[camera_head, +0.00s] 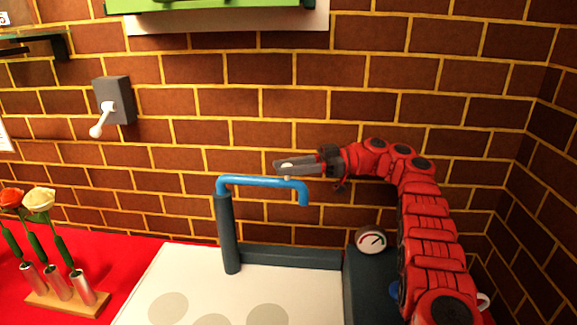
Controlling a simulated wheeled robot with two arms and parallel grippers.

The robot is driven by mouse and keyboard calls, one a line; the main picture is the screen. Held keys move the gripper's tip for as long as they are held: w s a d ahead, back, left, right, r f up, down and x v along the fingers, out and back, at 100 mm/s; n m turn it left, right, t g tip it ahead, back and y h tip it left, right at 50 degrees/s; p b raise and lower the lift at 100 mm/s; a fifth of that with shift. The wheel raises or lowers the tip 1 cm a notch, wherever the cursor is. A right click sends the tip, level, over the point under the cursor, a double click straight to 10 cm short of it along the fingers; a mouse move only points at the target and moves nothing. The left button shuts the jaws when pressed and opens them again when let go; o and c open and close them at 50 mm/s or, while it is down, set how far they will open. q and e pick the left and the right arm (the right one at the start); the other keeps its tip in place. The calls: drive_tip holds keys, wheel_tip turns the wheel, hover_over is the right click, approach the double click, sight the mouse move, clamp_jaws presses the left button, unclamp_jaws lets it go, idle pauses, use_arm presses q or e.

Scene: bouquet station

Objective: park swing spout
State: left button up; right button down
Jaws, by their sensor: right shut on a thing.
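The blue swing spout (262,181) sits on top of a dark upright post (229,235). It reaches to the right across the picture, and its outlet end bends down at the right. My right gripper (288,167) comes in from the right above the spout's outer part. It is shut on a small pale knob (287,176) that stands up from the spout. The gripper fingers partly hide the knob. My left gripper is not in view.
A white board with grey round spots (150,290) lies below the spout. A round gauge (371,239) sits on a dark block at right. A wooden stand (68,302) with several flowers in metal tubes is at left. A grey wall switch (115,100) has a white lever.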

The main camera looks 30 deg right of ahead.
drive_tip(key=shift+a, duration=0.1)
drive_tip(key=c, duration=0.6)
unclamp_jaws()
drive_tip(key=shift+w, duration=0.1)
wheel_tip(320, 180, up, 4)
drive_tip(key=shift+f+p, duration=0.1)
drive_tip(key=shift+p, duration=0.65)
drive_tip(key=shift+s+a+f+b, duration=0.1)
drive_tip(key=shift+s+f+b, duration=0.3)
drive_tip(key=shift+b, duration=0.15)
drive_tip(key=s+a+r, duration=0.1)
drive_tip(key=s+a, duration=0.3)
drive_tip(key=s, duration=0.2)
drive_tip(key=s+a+r+b, duration=0.1)
drive_tip(key=s+a, duration=0.3)
drive_tip(key=s, duration=0.3)
